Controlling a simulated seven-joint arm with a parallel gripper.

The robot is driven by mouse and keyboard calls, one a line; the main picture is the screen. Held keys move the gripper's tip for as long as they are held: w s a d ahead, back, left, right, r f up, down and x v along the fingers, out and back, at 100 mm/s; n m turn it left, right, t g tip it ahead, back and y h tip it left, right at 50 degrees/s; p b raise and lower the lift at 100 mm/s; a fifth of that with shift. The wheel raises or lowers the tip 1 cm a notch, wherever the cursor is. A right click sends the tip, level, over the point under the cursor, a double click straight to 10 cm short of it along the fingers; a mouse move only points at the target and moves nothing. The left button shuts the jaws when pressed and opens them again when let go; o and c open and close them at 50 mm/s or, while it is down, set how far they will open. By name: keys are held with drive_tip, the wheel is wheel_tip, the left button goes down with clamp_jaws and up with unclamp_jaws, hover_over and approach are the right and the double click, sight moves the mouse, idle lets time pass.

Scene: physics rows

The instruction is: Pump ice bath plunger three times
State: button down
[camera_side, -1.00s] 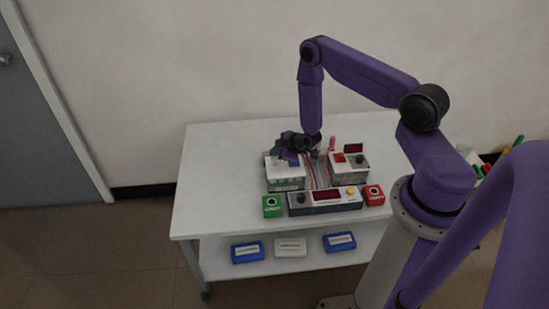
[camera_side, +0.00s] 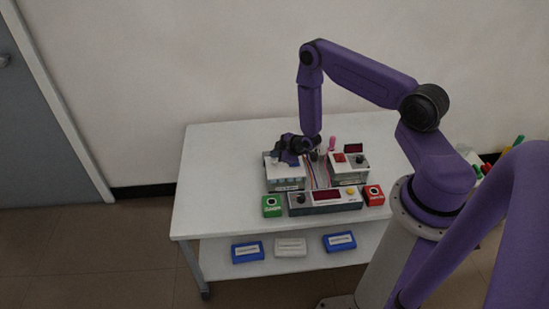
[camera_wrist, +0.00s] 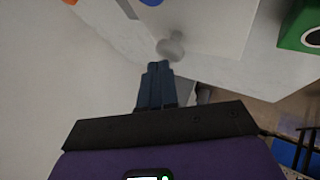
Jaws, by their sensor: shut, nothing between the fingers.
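The ice bath looks to be the white box (camera_side: 284,180) at the left of the equipment group on the table. In the wrist view a pale grey knob on a short stem (camera_wrist: 172,46), likely the plunger, stands on a white surface just beyond my fingertips. My gripper (camera_side: 283,157) is above the top of that box in the side view, and hides part of it. In the wrist view my gripper's fingers (camera_wrist: 156,68) are shut together and empty, pointing at the knob. I cannot tell whether they touch it.
A long console (camera_side: 325,201) stands in front, between a green button box (camera_side: 272,206) and a red one (camera_side: 374,195). A second white device (camera_side: 349,169) stands to the right, with cables between. The table's left side is clear. Several boxes lie on the lower shelf.

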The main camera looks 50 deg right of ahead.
sight(276, 159)
drive_tip(key=shift+f, duration=0.75)
idle(0.7)
drive_tip(key=shift+r, duration=1.6)
drive_tip(key=shift+r, duration=0.1)
drive_tip(key=shift+r, duration=2.4)
drive_tip(key=shift+r, duration=0.1)
idle(0.4)
drive_tip(key=shift+r, duration=1.75)
